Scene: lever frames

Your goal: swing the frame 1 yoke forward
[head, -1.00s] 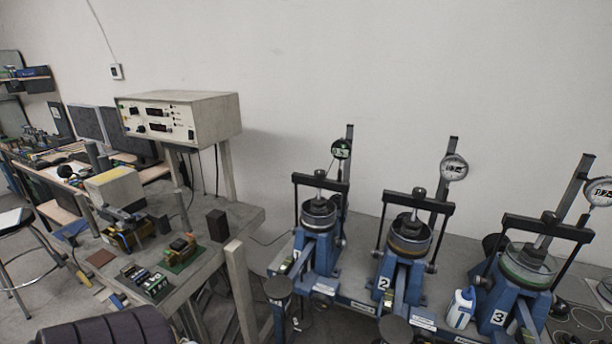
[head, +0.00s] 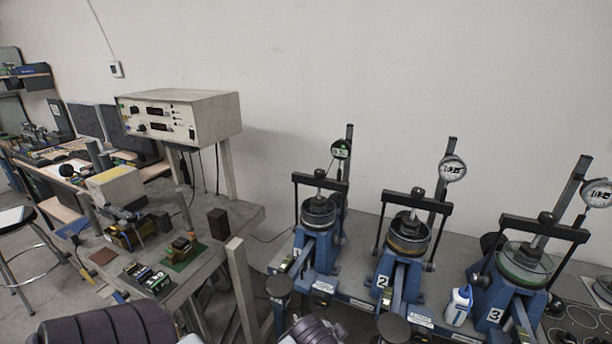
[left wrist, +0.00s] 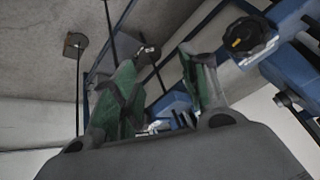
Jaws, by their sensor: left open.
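Lever frame 1 (head: 319,250) is the leftmost of three blue frames on the bench in the head view. Its yoke is a black crossbar (head: 320,181) with a rod down each side. The yoke stands upright over the round cell (head: 318,211). My left gripper (left wrist: 158,57) shows in the left wrist view, its two green-padded fingers apart and nothing held between them. A thin dark rod and blue metal parts (left wrist: 290,75) lie beyond the fingers; I cannot tell which frame they belong to. The left gripper's fingers are out of the head view. My right gripper is not seen.
Frame 2 (head: 402,265) and frame 3 (head: 510,285) stand to the right, with a white-and-blue bottle (head: 458,305) between them. A side table (head: 240,214) with small devices and a grey instrument box (head: 180,115) stand left. A black knob (left wrist: 248,36) is right of the fingers.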

